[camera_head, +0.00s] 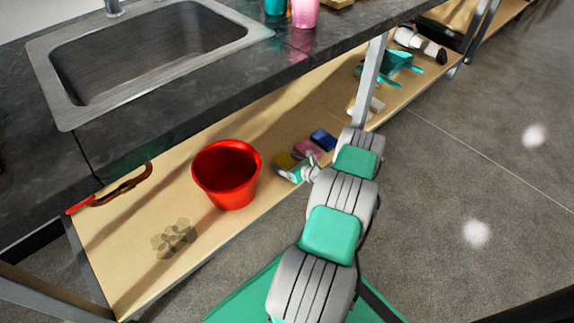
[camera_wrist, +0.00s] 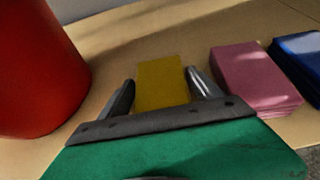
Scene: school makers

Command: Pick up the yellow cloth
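The yellow cloth (camera_wrist: 160,80) lies flat on the wooden shelf, between the two fingers of my gripper (camera_wrist: 160,92) in the wrist view. The fingers are apart, one on each side of the cloth, with a small gap visible on both sides. The near end of the cloth is hidden behind the gripper's dark front edge. In the head view the yellow cloth (camera_head: 284,161) shows only in part beside my gripper (camera_head: 287,172), to the right of the red bucket.
A red bucket (camera_head: 227,175) stands close on the left. A pink cloth stack (camera_wrist: 254,76) and a blue one (camera_wrist: 300,62) lie close on the right. The counter with the sink (camera_head: 150,55) overhangs the shelf (camera_head: 130,235). A metal post (camera_head: 370,75) stands farther right.

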